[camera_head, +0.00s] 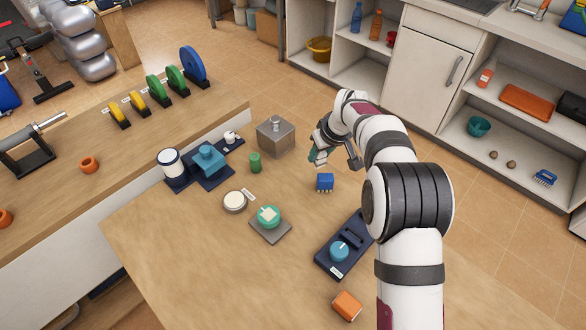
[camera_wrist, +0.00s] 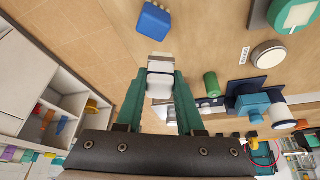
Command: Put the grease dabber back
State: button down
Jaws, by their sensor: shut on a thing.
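My gripper (camera_head: 318,153) is above the back right of the wooden table, beside the metal box. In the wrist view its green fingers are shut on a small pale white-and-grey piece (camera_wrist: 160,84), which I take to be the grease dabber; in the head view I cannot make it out. A dark tray (camera_head: 331,263) on the right of the table holds a round blue knobbed piece (camera_head: 339,251) and a dark raised part. Another dark stand (camera_head: 215,178) holds a white jar (camera_head: 171,162), a blue block (camera_head: 207,158) and a small white piece (camera_head: 231,137). I cannot tell which is the dabber's place.
A metal box with a knob (camera_head: 275,137), a green cylinder (camera_head: 255,162) and a blue bristled block (camera_head: 325,182) stand near my gripper. A round white dish (camera_head: 234,202), a teal-topped scale (camera_head: 268,217) and an orange block (camera_head: 347,305) are nearer. The table's front left is clear.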

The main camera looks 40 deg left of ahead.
jog(key=s+a+f, duration=0.1)
jog(key=a, duration=0.1)
jog(key=s+a+f, duration=0.1)
jog(key=a+f, duration=0.1)
jog(key=a, duration=0.1)
jog(key=s+a+f, duration=0.1)
jog(key=a, duration=0.1)
jog(key=shift+a+f, duration=0.15)
jog(key=shift+f, duration=0.25)
jog(key=shift+a+f, duration=0.1)
jog(key=shift+f, duration=2)
jog(key=shift+f, duration=0.1)
jog(key=c, duration=0.5)
grip_release()
